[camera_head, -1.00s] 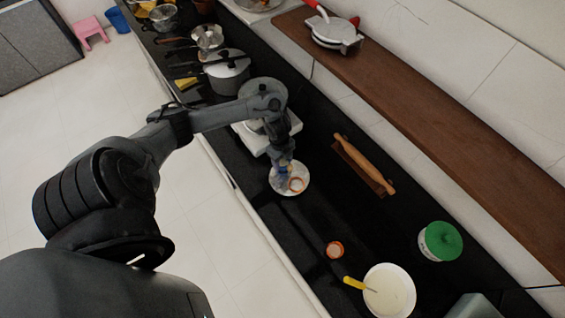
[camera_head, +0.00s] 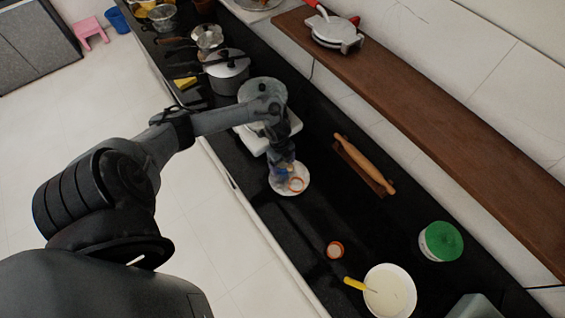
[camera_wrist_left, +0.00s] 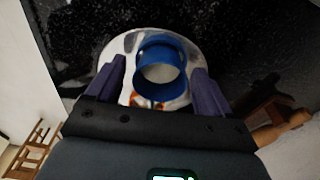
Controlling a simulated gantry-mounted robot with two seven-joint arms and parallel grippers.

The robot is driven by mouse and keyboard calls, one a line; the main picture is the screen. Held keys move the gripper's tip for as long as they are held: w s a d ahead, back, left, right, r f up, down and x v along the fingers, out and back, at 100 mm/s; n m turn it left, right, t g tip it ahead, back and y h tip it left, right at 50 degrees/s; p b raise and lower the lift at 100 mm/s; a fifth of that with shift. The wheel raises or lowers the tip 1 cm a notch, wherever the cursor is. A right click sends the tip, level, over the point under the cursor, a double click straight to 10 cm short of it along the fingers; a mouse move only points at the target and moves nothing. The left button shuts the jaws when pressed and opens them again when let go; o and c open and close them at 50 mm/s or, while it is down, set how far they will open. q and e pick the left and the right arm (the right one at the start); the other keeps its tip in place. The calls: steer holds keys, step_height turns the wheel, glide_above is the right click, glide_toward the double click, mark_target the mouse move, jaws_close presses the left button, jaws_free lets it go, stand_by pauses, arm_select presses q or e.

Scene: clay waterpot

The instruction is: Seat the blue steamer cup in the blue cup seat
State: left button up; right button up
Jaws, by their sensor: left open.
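In the left wrist view, the blue steamer cup (camera_wrist_left: 160,92) shows a round blue rim and a pale inside. A second blue ring edge, the blue cup seat (camera_wrist_left: 160,38), shows just beyond it and overlaps it. I cannot tell whether the cup is fully down in the seat. Both are over a round white plate (camera_wrist_left: 118,48). My left gripper (camera_wrist_left: 159,68) is open, with one finger on each side of the cup and a gap visible on both sides. In the head view my left gripper (camera_head: 283,172) is low over the plate (camera_head: 303,187) and hides most of the blue parts. My right gripper is not in view.
An orange-rimmed ring (camera_head: 296,184) is on the plate. A rolling pin (camera_head: 365,165) lies to the right, a white bowl (camera_head: 390,290) and green-lidded jar (camera_head: 440,241) nearer. Pots stand behind.

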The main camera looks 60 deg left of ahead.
mark_target(280, 165)
arm_select(q)
steer(key=shift+r, duration=0.15)
steer(key=shift+r, duration=0.2)
step_height(280, 165, up, 10)
steer(key=a+p, duration=0.1)
steer(key=w+d+f+n+t, duration=0.1)
steer(key=d+n+t, duration=0.3)
steer(key=d, duration=2)
steer(key=s+r+n+y, duration=0.1)
steer(key=s+r+n, duration=0.6)
steer(key=s, duration=0.5)
steer(key=shift+s+d+r+n+g, duration=0.25)
steer(key=shift+d+r+n+g, duration=0.15)
steer(key=shift+n, duration=0.8)
steer(key=shift+r, duration=0.1)
